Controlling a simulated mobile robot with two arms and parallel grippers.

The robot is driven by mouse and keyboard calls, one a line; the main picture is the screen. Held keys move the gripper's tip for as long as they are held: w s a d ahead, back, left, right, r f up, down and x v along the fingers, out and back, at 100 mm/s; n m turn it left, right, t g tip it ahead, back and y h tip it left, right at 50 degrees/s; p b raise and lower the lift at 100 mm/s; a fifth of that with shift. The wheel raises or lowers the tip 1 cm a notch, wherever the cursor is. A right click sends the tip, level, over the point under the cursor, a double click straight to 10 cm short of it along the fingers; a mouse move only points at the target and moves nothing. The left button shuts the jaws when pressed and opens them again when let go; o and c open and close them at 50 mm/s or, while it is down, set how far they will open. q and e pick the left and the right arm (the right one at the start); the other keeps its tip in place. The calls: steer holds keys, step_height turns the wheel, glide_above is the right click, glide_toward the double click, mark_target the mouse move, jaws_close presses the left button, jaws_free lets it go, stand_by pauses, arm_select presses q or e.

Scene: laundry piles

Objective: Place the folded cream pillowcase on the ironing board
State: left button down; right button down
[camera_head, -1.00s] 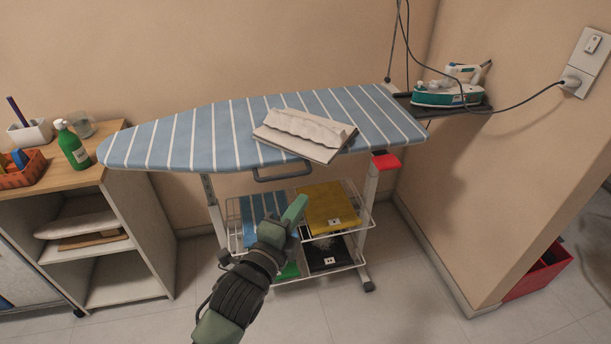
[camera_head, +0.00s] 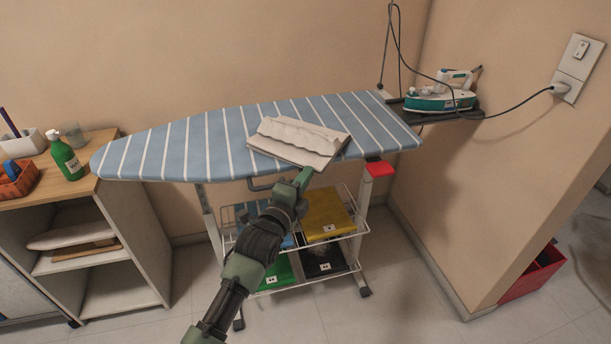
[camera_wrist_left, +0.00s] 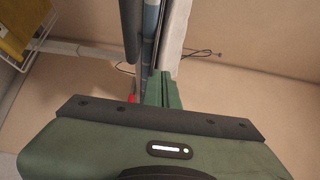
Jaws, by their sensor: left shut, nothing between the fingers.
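The folded cream pillowcase (camera_head: 298,140) lies flat on the blue striped ironing board (camera_head: 190,150), right of the board's middle, with its near edge at the board's front edge. In the left wrist view a pale cloth edge (camera_wrist_left: 175,35) shows beside the board's edge (camera_wrist_left: 150,20). My left gripper (camera_head: 304,177) is shut and empty, its tip just below the near edge of the pillowcase. Whether it touches the cloth I cannot tell. My right gripper is not in view.
A teal and white iron (camera_head: 440,98) stands on a rest at the board's right end, its cord running to the wall socket. A wire rack (camera_head: 345,238) with folded cloths stands under the board. A wooden shelf unit (camera_head: 140,240) with a green bottle (camera_head: 66,158) is at left.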

mark_target(297, 163)
arm_select(q)
steer(key=w, duration=0.1)
steer(key=w+a+b, duration=0.1)
steer(key=w, duration=0.1)
steer(key=w+a, duration=0.1)
steer(key=shift+w+f+b, duration=0.1)
steer(key=shift+w+b, duration=0.15)
steer(key=shift+b, duration=0.15)
steer(key=shift+w+a, duration=0.1)
steer(key=shift+w, duration=0.2)
